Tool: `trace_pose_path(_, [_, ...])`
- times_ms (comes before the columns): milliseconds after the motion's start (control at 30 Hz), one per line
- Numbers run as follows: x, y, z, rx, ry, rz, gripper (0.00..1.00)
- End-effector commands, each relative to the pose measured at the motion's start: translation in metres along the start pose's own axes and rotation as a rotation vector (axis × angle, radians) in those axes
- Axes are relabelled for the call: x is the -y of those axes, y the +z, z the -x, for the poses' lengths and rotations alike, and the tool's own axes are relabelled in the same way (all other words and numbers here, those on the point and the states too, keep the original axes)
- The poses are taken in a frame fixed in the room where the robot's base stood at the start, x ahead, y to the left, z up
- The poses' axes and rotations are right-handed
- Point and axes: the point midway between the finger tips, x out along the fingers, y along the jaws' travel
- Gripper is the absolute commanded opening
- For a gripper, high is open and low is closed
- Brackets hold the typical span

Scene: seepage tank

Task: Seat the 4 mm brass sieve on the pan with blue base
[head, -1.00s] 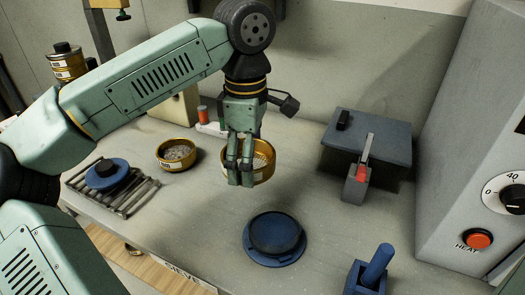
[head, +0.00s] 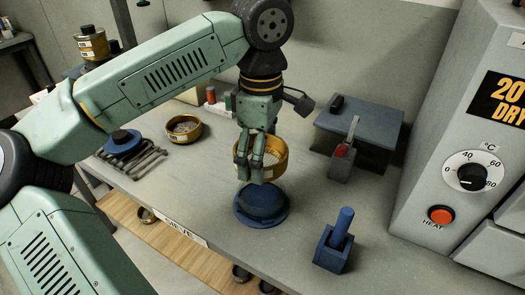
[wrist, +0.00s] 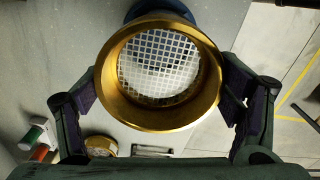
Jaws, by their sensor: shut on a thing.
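My gripper (head: 252,172) is shut on a brass sieve (head: 274,150), its fingers on opposite sides of the rim. In the wrist view the sieve (wrist: 112,98) shows its coarse square mesh between the fingers; its size marking cannot be read. The pan with blue base (head: 262,222), a round blue piece with a dark raised middle, stands on the bench. The sieve is held above and behind the pan in the head view, apparently apart from it. A blue edge of the pan (wrist: 160,8) shows past the sieve in the wrist view.
Another brass sieve (head: 184,138) stands on the bench to the left, near a rack with a blue lid (head: 122,145). A blue-grey block with a red-tipped lever (head: 342,150), a blue holder (head: 331,255) and a grey heater box (head: 430,150) stand to the right.

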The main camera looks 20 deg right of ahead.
Motion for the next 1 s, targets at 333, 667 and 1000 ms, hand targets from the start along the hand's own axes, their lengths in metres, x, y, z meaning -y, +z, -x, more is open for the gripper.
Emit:
trace_pose_path(333, [0.000,0.000,-0.016,0.000,0.000,0.000,0.52])
trace_pose_path(667, [0.000,0.000,-0.051,-0.001,0.000,0.001,0.52])
trace_pose_path(1000, [0.000,0.000,-0.058,0.000,0.000,0.001,0.52])
